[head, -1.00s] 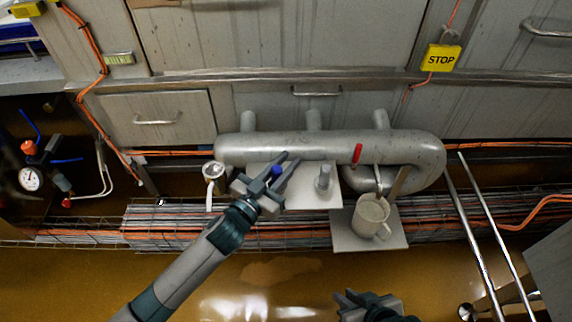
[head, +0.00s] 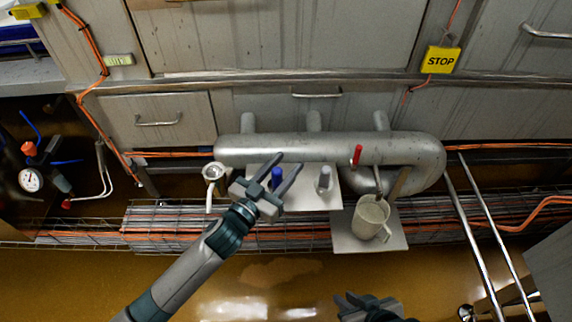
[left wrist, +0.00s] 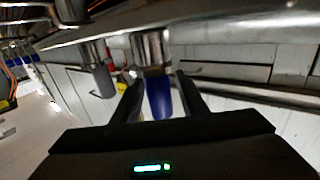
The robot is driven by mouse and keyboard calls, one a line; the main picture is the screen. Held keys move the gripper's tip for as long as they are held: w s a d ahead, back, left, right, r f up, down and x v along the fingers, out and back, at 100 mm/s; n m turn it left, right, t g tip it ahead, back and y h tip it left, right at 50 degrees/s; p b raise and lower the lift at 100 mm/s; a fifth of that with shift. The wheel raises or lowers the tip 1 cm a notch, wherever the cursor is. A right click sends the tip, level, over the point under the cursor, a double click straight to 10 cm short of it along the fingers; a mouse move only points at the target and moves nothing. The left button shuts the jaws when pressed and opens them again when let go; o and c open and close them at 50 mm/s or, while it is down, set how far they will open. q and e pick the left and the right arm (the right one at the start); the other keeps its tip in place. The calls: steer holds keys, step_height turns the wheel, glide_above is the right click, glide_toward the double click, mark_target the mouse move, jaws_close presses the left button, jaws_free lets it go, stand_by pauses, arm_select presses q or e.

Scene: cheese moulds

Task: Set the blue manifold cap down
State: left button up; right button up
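In the left wrist view the blue cap (left wrist: 158,98) shows between the fingers, with a gap on both sides.
A jug (head: 370,217) sits on a lower plate. A red lever (head: 357,155) is on the pipe (head: 290,149). A small metal cup-like fitting (head: 213,172) is left of the gripper.

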arm_select(q)
steer(key=v, duration=1.1)
steer(key=shift+s, duration=0.2)
steer(key=shift+a, duration=0.1)
steer(key=s+a+f+n+g+y, duration=0.2)
steer(key=s+a+f+g+y, duration=0.2)
steer(key=s+f, duration=0.4)
steer(key=s+a+f+n+g+y, duration=0.2)
steer(key=s+a+f+g+y, duration=0.2)
steer(key=s, duration=0.8)
step_height(320, 180, down, 4)
steer(key=a, duration=0.2)
steer(key=shift+a+n, duration=0.4)
